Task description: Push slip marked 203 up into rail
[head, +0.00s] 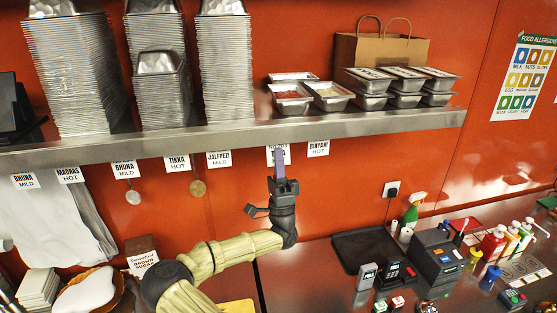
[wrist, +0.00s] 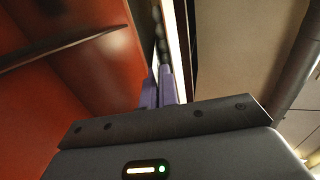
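My gripper (head: 279,158) points upward at the shelf's front edge, its purple fingers in front of a white slip (head: 270,155). The fingers hide most of that slip's print, and I cannot read 203 on it. The slip hangs at the rail (head: 352,128) along the shelf's front edge. In the wrist view the purple fingers (wrist: 157,90) stand close together and look shut. A pale upright strip (wrist: 176,45) runs beside and above them, perhaps the slip seen edge-on. I cannot tell whether they touch or pinch it.
Other slips hang along the edge, including Jalfrezi (head: 219,159) to the left and Biryani (head: 318,149) close on the right. Stacked metal trays (head: 226,70) and filled containers (head: 292,98) stand on the shelf above. The counter below right holds a black tray (head: 368,250).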

